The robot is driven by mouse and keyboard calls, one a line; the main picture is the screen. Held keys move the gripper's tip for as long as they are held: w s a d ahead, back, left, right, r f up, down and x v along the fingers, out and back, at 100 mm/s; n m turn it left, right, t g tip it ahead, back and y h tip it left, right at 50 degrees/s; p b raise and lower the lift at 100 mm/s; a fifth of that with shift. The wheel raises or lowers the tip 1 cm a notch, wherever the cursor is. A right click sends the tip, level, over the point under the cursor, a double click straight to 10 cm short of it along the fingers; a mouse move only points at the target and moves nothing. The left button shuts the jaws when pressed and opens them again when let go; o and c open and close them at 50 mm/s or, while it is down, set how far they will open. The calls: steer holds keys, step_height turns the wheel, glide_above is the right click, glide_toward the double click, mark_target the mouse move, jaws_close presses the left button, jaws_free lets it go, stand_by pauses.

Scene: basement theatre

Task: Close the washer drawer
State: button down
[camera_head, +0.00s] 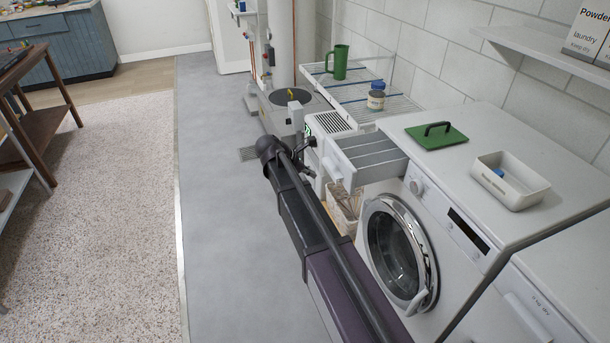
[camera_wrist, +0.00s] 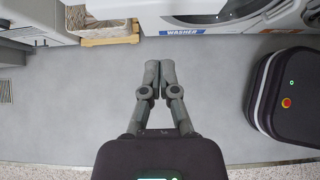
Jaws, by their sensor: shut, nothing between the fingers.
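The washer (camera_head: 400,235) is a white front loader with a round glass door, at the right in the head view. Its drawer (camera_head: 372,152) is pulled out at the upper left of the front, showing grey compartments inside. In the wrist view, the washer's lower front (camera_wrist: 225,25) and blue "WASHER" label (camera_wrist: 182,32) show at the top edge; the drawer is not visible there. My gripper (camera_wrist: 160,68) is shut and empty, pointing towards the washer's foot above the grey floor. In the head view my arm reaches to just left of the drawer; the fingers are hard to make out.
A basket (camera_head: 343,208) sits left of the washer. The grey floor (camera_head: 215,220) is clear.

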steer(key=shift+w+d, duration=0.25)
steer(key=shift+d, duration=0.75)
steer(key=shift+w+d, duration=0.25)
steer(key=shift+d, duration=0.7)
